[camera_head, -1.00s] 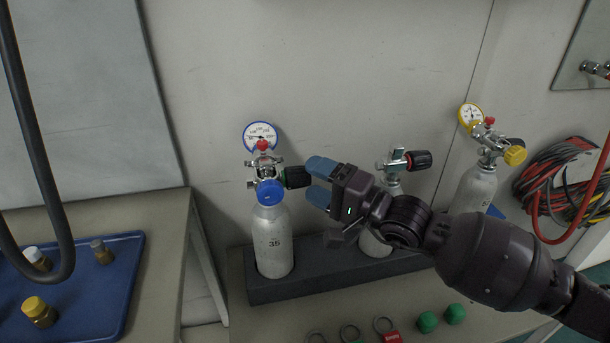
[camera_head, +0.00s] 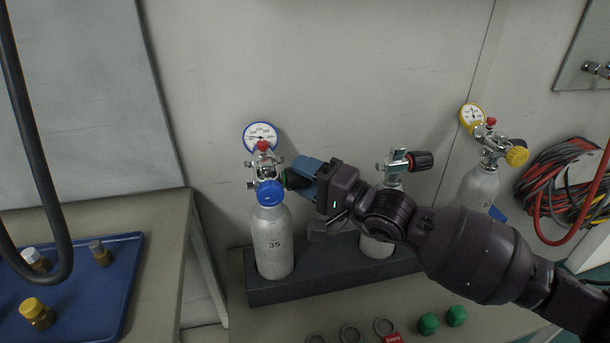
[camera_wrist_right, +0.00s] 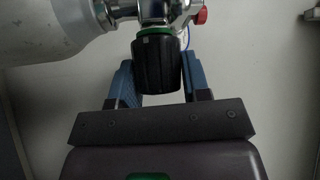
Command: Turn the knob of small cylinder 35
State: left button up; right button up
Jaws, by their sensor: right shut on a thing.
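Small cylinder 35 (camera_head: 273,242) is a grey-white bottle marked 35, upright in the dark rack. On top it has a metal valve, a blue cap (camera_head: 270,192) and a blue-rimmed gauge (camera_head: 260,136). Its knob (camera_head: 293,179), black with a green ring, points right and is mostly hidden by my gripper in the head view. In the right wrist view the knob (camera_wrist_right: 157,66) sits between the two blue fingers. My right gripper (camera_head: 303,176) is shut on the knob from the right side. My left gripper is not in view.
A second cylinder (camera_head: 377,243) with a black and red knob stands behind my right arm. A third, yellow-gauged cylinder (camera_head: 474,190) is at right. The dark rack (camera_head: 268,293) holds the bottles. A blue tray (camera_head: 110,300) with small jars is at left. Green caps (camera_head: 428,323) and rings lie in front.

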jog(key=shift+r+m+g+h+p, duration=0.3)
jog(key=shift+m+h+p, duration=0.2)
jog(key=shift+m+h, duration=0.1)
jog(key=shift+f+m+g+h+p, duration=0.1)
jog(key=shift+m+g+h+p, duration=0.55)
jog(key=shift+m+h, duration=0.4)
jog(key=shift+f+m+g+h, duration=0.15)
jog(key=shift+m+g+h, duration=0.1)
jog(key=shift+m+g, duration=0.25)
jog(key=shift+f, duration=0.1)
jog(key=o, duration=0.9)
